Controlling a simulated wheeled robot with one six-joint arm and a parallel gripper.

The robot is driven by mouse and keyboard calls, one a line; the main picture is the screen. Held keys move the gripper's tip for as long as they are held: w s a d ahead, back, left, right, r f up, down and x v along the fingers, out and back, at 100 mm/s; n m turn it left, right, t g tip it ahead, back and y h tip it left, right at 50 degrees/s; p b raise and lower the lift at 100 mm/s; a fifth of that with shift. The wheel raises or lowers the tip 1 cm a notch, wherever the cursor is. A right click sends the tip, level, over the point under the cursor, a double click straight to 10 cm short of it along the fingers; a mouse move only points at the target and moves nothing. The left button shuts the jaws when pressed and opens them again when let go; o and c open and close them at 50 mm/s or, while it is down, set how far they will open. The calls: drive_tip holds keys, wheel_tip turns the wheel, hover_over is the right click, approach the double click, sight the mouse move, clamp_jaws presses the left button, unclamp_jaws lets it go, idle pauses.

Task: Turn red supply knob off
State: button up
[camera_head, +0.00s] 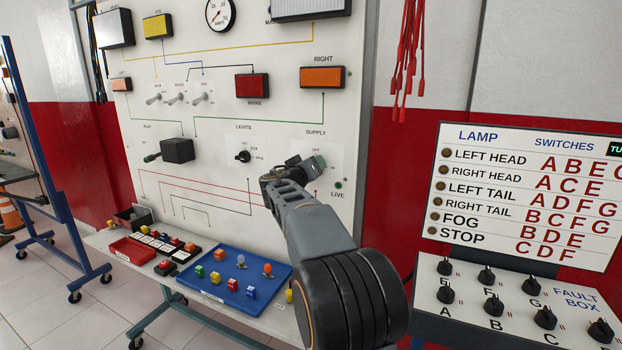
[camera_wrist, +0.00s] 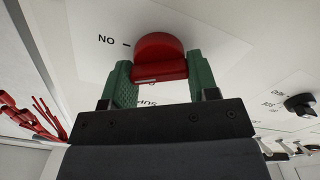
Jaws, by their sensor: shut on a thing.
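The red supply knob (camera_wrist: 160,58) sits on a white plate (camera_wrist: 85,40) in the wrist view. An "ON" mark with a short line is on the plate beside the knob. The green fingers of my gripper (camera_wrist: 158,80) are on both sides of the knob and shut on it. In the head view my gripper (camera_head: 308,166) is at the plate under the "SUPPLY" label, and it hides the knob there. A "LIVE" lamp (camera_head: 338,185) on the board, just right below my gripper, looks dark green.
The black lights knob (camera_head: 243,156) is left of my gripper; it also shows in the wrist view (camera_wrist: 300,104). A blue tray (camera_head: 215,290) with small blocks lies on the bench below. A fault box (camera_head: 520,310) with several black knobs stands at the right. Red leads (camera_head: 408,50) hang at upper right.

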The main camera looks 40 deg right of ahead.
drive_tip(key=n+b, duration=0.1)
drive_tip(key=n, duration=0.1)
drive_tip(key=n+b, duration=0.1)
drive_tip(key=n, duration=0.2)
drive_tip(key=shift+w+f+n, duration=0.1)
drive_tip(key=shift+f+n, duration=0.1)
drive_tip(key=shift+n, duration=0.1)
drive_tip(key=n, duration=0.5)
drive_tip(key=shift+n+b, duration=0.3)
drive_tip(key=shift+n, duration=0.1)
drive_tip(key=o, duration=0.9)
drive_tip(key=shift+a, duration=0.1)
drive_tip(key=b+v, duration=0.1)
drive_tip(key=v, duration=1.2)
drive_tip(key=shift+s+a, duration=0.25)
drive_tip(key=shift+a, duration=0.05)
